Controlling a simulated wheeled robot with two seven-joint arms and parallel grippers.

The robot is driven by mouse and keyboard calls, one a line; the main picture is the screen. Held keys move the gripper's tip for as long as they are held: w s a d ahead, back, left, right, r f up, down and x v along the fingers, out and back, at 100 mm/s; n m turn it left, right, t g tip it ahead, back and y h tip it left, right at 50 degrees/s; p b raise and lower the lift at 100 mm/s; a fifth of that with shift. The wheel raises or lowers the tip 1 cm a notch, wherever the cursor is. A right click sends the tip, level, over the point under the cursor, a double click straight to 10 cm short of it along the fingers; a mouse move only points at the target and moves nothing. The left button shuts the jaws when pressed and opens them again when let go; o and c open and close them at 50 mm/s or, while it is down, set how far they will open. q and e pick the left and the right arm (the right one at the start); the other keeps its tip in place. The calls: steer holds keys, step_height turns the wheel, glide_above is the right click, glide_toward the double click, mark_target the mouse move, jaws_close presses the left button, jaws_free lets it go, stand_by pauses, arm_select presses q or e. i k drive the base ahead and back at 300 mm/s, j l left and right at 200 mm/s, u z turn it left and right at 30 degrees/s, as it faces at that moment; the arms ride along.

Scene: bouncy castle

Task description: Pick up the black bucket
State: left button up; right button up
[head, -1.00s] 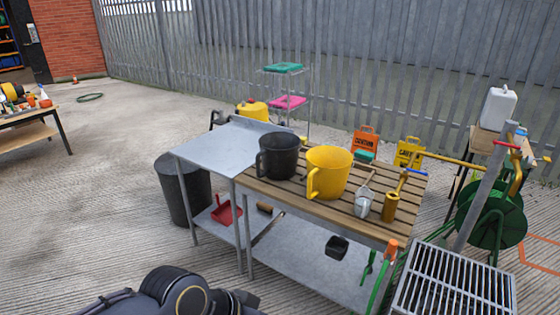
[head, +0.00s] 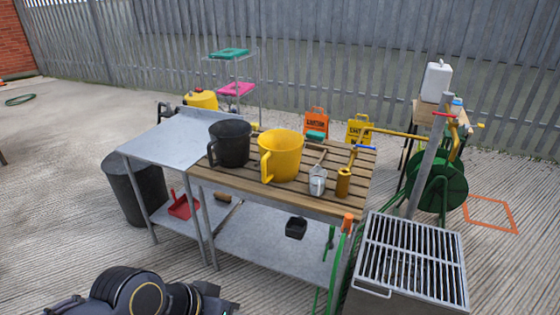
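The black bucket (head: 231,143) stands upright on the wooden slatted table (head: 260,190), near its left end. Its handle is on the left side. A yellow bucket (head: 282,156) stands just to its right, on the same slats. A dark part of my own arm shows at the bottom left of the head view, in front of the table and well short of the bucket. I see no fingertips of either gripper, and nothing touches the black bucket.
A metal table (head: 170,142) adjoins on the left, with a dark bin (head: 128,190) beside it. A small metal pail (head: 317,181) and a brass cylinder (head: 343,183) stand right of the buckets. A grated metal stand (head: 415,260) is at front right. Concrete is open at left.

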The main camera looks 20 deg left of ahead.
mark_target(230, 138)
steer(key=u, duration=0.35)
steer(key=i+j+u, duration=0.15)
steer(key=u, duration=0.3)
steer(key=i+u, duration=0.25)
steer(key=u, duration=0.25)
steer(key=i+u, duration=0.2)
steer(key=u, duration=0.25)
steer(key=i+l+u, duration=0.15)
steer(key=i, duration=0.4)
steer(key=i+l+u, duration=0.2)
steer(key=i, duration=0.35)
steer(key=i+l+u, duration=0.15)
steer(key=i+l, duration=0.3)
steer(key=i, duration=0.05)
